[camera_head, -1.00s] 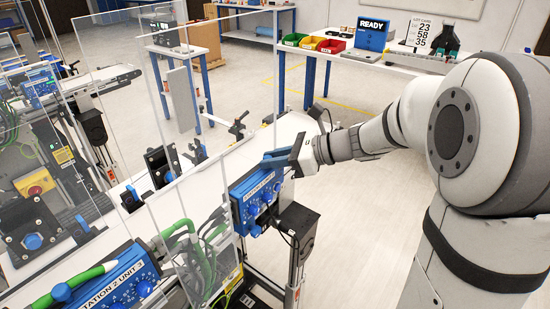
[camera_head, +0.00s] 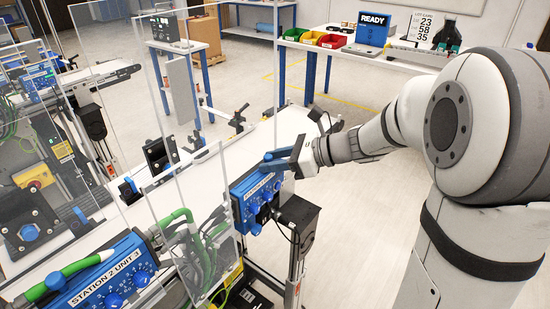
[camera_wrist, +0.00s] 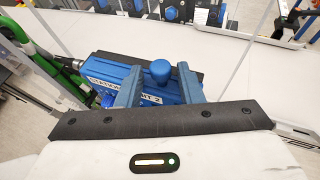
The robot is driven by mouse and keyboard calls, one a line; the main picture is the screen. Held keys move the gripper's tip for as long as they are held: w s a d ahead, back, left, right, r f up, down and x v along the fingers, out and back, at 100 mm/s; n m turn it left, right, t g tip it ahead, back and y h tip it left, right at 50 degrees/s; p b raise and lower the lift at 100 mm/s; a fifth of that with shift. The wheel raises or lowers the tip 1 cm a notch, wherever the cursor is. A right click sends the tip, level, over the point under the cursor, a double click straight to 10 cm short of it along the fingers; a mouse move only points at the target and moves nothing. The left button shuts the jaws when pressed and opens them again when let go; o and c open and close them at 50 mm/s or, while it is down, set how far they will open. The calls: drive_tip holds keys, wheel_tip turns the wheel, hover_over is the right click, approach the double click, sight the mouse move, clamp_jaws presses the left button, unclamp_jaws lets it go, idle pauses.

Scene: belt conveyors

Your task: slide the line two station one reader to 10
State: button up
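My gripper (camera_head: 278,160) is above a blue control box (camera_head: 256,196) on the near side of the conveyor. In the wrist view its two blue fingers (camera_wrist: 158,88) are apart, with a blue knob (camera_wrist: 160,71) showing between and beyond them. I cannot tell whether they touch it. The box label (camera_wrist: 125,82) is partly covered by a finger and ends in "2". Black bracket units with blue knobs stand along the belt, one at mid-belt (camera_head: 160,157) and one at the left (camera_head: 30,231). I cannot tell which is the station one reader, and no scale is readable.
Clear upright panels (camera_head: 200,215) stand along the conveyor beside the arm. A blue box marked "STATION 2 UNIT 3" (camera_head: 110,284) with green hoses is at lower left. A table with coloured bins (camera_head: 331,41) and a READY sign (camera_head: 373,28) stands behind. Floor at right is open.

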drive_tip(key=shift+o, duration=0.6)
drive_tip(key=shift+r, duration=0.15)
drive_tip(key=v, duration=0.7)
drive_tip(key=shift+s+d+b, duration=0.2)
drive_tip(key=shift+d+b, duration=0.15)
drive_tip(key=shift+b, duration=0.05)
drive_tip(key=shift+r, duration=0.1)
drive_tip(key=s+f+n+g+h, duration=0.1)
drive_tip(key=s+f+n+h, duration=0.25)
drive_tip(key=s+n, duration=0.25)
drive_tip(key=s+f+n+g+h, duration=0.1)
drive_tip(key=s+f+n+h, duration=0.3)
drive_tip(key=s, duration=0.3)
drive_tip(key=s+d+n+t+h, duration=0.1)
drive_tip(key=s+d+n+h, duration=0.3)
drive_tip(key=d+n, duration=0.3)
drive_tip(key=n+h, duration=0.1)
drive_tip(key=n, duration=0.3)
drive_tip(key=shift+s+d+t, duration=0.3)
drive_tip(key=shift+d, duration=0.05)
